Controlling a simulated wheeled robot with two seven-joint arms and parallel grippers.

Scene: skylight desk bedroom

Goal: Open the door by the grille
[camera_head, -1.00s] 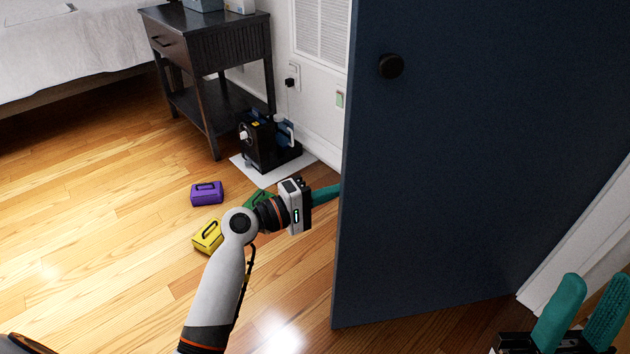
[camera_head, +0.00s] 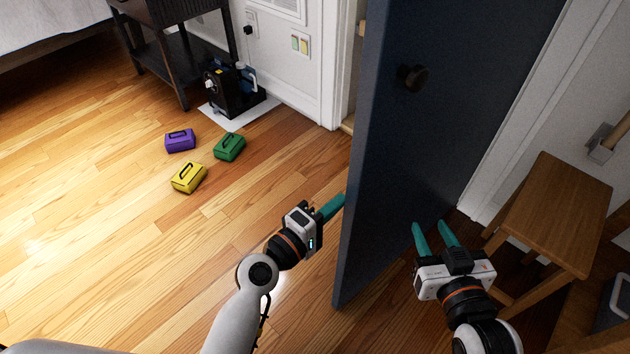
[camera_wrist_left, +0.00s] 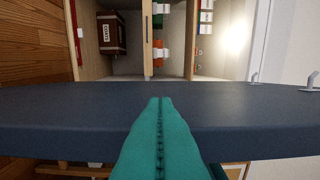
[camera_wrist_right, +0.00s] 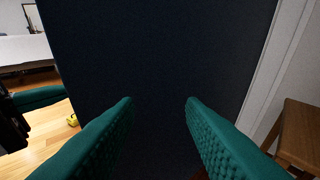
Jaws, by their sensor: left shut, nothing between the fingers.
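The dark blue door (camera_head: 430,130) stands ajar in the head view, with a round black knob (camera_head: 413,77) high on its face. The grille (camera_head: 285,8) is a white slatted panel low on the wall left of the door, cut by the top edge. My left gripper (camera_head: 335,207) is shut and empty, its teal fingertips at the door's free edge; in the left wrist view (camera_wrist_left: 158,105) they overlap that edge, and contact is unclear. My right gripper (camera_head: 434,228) is open and empty, in front of the door face. Behind the door, the left wrist view shows shelves (camera_wrist_left: 146,45).
A wooden stool (camera_head: 550,210) stands at the right. Purple (camera_head: 180,141), green (camera_head: 229,147) and yellow (camera_head: 189,177) boxes lie on the floor at the left. A black machine (camera_head: 232,92) sits on a white mat by the dark side table (camera_head: 170,45). The floor at lower left is clear.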

